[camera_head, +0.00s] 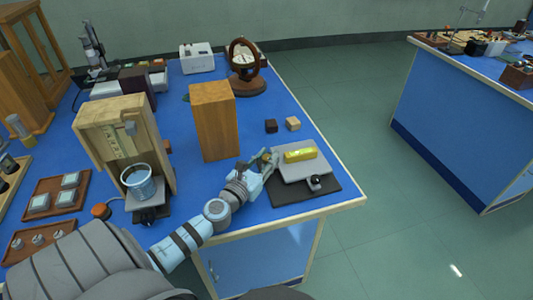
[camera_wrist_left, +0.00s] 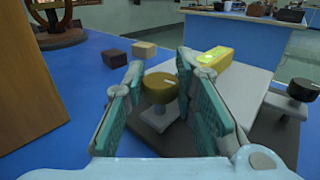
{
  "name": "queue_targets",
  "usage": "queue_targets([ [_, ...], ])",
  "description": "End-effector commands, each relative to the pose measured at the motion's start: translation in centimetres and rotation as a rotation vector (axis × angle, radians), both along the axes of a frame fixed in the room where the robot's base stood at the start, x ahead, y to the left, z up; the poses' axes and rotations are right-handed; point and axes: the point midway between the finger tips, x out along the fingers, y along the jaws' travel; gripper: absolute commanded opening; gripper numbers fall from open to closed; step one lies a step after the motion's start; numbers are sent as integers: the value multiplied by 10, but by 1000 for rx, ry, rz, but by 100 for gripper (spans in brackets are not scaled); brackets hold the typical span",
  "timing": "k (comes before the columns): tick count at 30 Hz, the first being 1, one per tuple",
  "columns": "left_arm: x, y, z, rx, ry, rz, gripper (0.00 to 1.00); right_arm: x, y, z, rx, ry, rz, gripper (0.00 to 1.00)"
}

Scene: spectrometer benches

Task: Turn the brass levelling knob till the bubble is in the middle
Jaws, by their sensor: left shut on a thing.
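The brass knob (camera_wrist_left: 160,88) sits on a pale stem between the teal pads of my left gripper (camera_wrist_left: 162,98) in the left wrist view. The gripper is shut on it; in the head view the gripper (camera_head: 268,163) is at the left edge of the grey plate (camera_head: 303,171). A yellow spirit level (camera_head: 300,155) lies on that plate; it also shows in the left wrist view (camera_wrist_left: 222,60) with a bright green vial. The bubble's place in it is too small to tell. A black knob (camera_head: 315,183) stands at the plate's front edge. My right gripper is out of view.
The plate stands on a dark base (camera_head: 325,195) near the blue bench's right corner. A tall wooden block (camera_head: 214,122) stands left of my gripper. Two small cubes, dark (camera_head: 271,126) and tan (camera_head: 293,124), lie behind. A wooden case with a metal cup (camera_head: 140,185) is further left.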

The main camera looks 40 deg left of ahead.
Motion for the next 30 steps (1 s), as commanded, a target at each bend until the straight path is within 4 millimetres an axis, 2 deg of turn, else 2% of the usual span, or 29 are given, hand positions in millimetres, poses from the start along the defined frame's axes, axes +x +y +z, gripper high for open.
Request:
queue_targets([
  [1, 0, -1, 5, -5, 1, 32, 0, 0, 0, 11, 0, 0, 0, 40],
  [6, 0, -2, 5, -4, 2, 176, 0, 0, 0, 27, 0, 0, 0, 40],
  [12, 1, -2, 2, -3, 1, 365, 0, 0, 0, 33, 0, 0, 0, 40],
  [20, 2, -3, -1, -2, 0, 613, 0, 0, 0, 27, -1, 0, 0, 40],
  [30, 3, -3, -2, 0, -2, 910, 0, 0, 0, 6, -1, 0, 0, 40],
])
